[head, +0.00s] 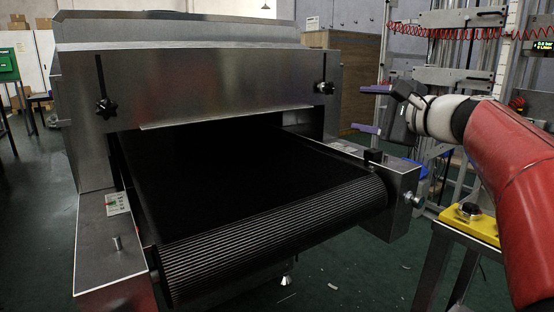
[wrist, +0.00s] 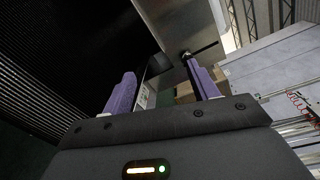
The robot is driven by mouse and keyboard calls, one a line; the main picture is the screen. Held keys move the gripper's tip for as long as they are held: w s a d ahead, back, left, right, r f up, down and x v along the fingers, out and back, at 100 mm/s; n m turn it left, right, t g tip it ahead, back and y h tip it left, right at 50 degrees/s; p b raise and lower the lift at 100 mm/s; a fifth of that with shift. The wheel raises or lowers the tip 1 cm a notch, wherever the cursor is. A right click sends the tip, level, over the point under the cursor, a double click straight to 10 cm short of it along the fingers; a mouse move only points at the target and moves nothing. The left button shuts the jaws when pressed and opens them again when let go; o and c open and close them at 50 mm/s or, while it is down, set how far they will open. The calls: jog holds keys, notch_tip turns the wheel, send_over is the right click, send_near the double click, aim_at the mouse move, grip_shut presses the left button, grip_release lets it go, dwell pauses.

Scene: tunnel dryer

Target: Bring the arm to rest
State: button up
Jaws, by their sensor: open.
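My gripper (head: 371,109) is at the right of the head view, at the end of my red and white arm. It points left, in front of the dryer's right side and above the right end of the belt. Its two purple fingers are apart with nothing between them. In the wrist view the open gripper (wrist: 163,92) shows both fingers, with a steel side plate and a dark knob beyond them.
The tunnel dryer (head: 200,85) fills the middle, its black belt (head: 270,232) empty. A yellow-topped stand (head: 474,222) is at lower right. A rack with red coiled hose (head: 465,33) stands behind my arm. Green floor (head: 350,285) is open in front.

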jog(key=s+a+f+n+g+h+p, duration=0.1)
jog(key=s+a+f+n+g+h, duration=0.2)
jog(key=s+f, duration=0.5)
jog(key=s+a+f+n+g+h+p, duration=0.1)
jog(key=s+a+f+n+g+p, duration=0.15)
jog(key=s+a+f+n, duration=0.35)
jog(key=s+d+f+n+g+h+p, duration=0.1)
jog(key=s+d+f+n+g+h, duration=0.2)
jog(key=s+f, duration=1)
jog(key=s+d+n+h, duration=0.2)
jog(key=d+n, duration=0.1)
jog(key=shift+s+f+h, duration=0.3)
